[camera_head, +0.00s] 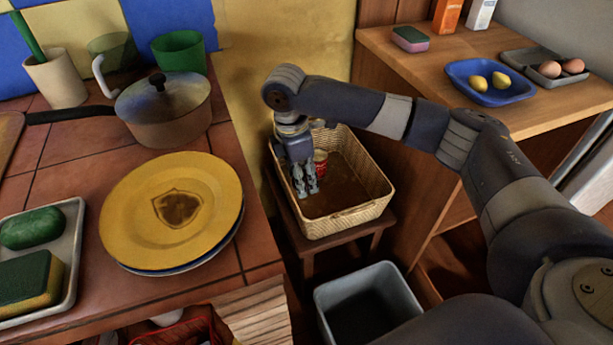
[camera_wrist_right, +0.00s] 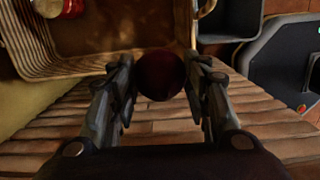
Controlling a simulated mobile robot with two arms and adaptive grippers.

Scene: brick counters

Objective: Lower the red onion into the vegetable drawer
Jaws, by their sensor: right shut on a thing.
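My right gripper (camera_head: 306,190) hangs fingers down in the head view, in front of the wicker basket. In the right wrist view the gripper (camera_wrist_right: 161,95) is shut on a dark round thing, the red onion (camera_wrist_right: 160,75), held between its two fingers. The onion cannot be made out in the head view. In the wrist view the onion appears near the basket's edge, with wooden slats (camera_wrist_right: 255,105) behind and below; its height above them is unclear. I cannot tell surely which thing is the vegetable drawer. My left gripper is not in view.
The wicker basket (camera_head: 378,205) stands on a wooden stool and holds a red item (camera_head: 321,158). A grey bin (camera_head: 325,300) stands on the floor. A tiled counter at left bears yellow plates (camera_head: 130,225) and a pot (camera_head: 165,112). A wooden counter (camera_head: 430,78) is at right.

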